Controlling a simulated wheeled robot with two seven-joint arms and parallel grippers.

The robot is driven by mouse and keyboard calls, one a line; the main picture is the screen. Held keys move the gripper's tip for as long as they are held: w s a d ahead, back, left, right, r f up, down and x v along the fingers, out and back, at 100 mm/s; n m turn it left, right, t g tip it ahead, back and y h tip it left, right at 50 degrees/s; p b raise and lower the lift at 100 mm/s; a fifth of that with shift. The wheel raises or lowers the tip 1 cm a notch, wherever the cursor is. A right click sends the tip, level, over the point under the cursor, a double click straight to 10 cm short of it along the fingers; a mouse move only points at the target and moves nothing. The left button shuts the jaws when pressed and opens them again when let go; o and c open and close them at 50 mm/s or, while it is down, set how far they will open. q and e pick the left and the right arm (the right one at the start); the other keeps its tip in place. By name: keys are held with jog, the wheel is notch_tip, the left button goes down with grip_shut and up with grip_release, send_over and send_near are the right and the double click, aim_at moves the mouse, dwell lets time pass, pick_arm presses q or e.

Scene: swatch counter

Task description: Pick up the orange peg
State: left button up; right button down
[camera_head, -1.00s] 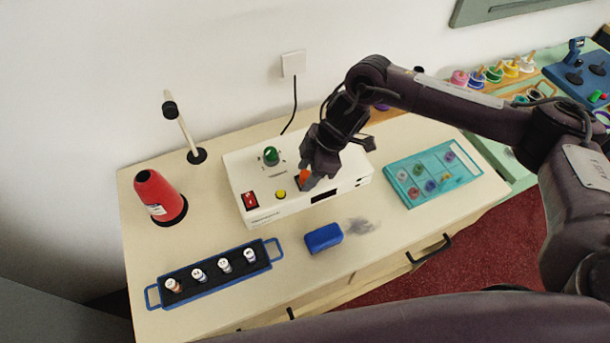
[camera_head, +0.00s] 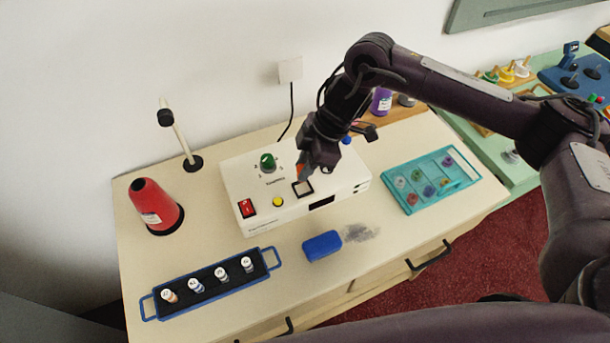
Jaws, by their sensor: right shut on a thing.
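The orange peg (camera_head: 300,171) shows only as a small patch of orange between the fingers of my right gripper (camera_head: 305,174). My right gripper points down and is shut on the peg; its fingers and palm hide most of it. The peg is just above a black-edged light square (camera_head: 302,188) on top of the white instrument box (camera_head: 265,211). I cannot tell exactly how high the peg is above the box. My left gripper is not in view.
The box carries a green knob (camera_head: 268,162), a red switch (camera_head: 247,208) and a yellow button (camera_head: 278,202). A blue block (camera_head: 322,246) and a vial rack (camera_head: 205,283) lie in front. A red cone (camera_head: 155,205) stands left; a teal tray (camera_head: 465,182) lies right.

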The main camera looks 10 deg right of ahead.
notch_tip(320, 180, up, 15)
jog(key=shift+r, duration=0.15)
jog(key=shift+a, duration=0.1)
dwell(1.0)
